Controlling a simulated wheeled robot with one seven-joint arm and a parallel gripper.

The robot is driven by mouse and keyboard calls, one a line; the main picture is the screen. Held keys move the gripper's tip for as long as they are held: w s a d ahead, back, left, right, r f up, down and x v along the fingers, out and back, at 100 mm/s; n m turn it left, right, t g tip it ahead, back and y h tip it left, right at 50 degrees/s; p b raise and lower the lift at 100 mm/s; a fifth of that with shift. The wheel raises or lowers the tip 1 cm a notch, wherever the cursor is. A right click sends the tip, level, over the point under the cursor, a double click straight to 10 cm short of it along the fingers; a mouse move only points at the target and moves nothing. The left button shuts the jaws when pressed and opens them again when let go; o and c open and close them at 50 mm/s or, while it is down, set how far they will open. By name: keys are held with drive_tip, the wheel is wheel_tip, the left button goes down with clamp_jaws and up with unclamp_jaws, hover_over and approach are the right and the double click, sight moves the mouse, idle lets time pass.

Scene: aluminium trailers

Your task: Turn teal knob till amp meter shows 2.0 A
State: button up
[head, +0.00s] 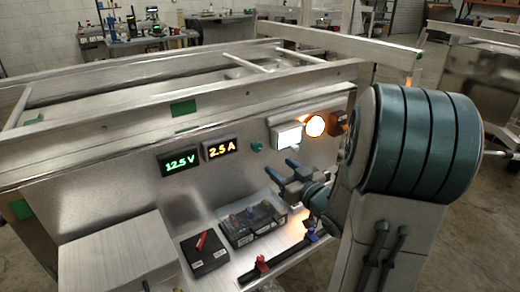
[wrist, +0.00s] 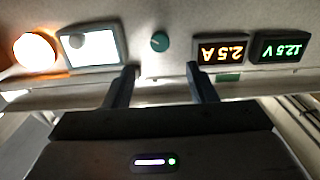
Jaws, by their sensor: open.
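The teal knob (head: 256,146) is on the upright metal panel, right of the amp meter (head: 221,149), which reads 2.5 A in orange. My gripper (head: 280,174) is open and empty, in front of the panel, below and to the right of the knob. In the wrist view, which is upside down, the knob (wrist: 160,41) lies beyond and between my two fingertips (wrist: 162,74), not touched by them. The amp meter (wrist: 220,51) is just right of the knob there.
A green volt meter (head: 180,162) reads 12.5 V. A white lit panel (head: 288,137) and a glowing orange lamp (head: 315,126) are right of the knob. A box of parts (head: 251,224) and a black case (head: 204,252) sit on the shelf below.

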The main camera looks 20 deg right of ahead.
sight(258, 149)
drive_tip(key=x, duration=1.1)
drive_tip(key=shift+w, duration=0.15)
drive_tip(key=c, duration=1)
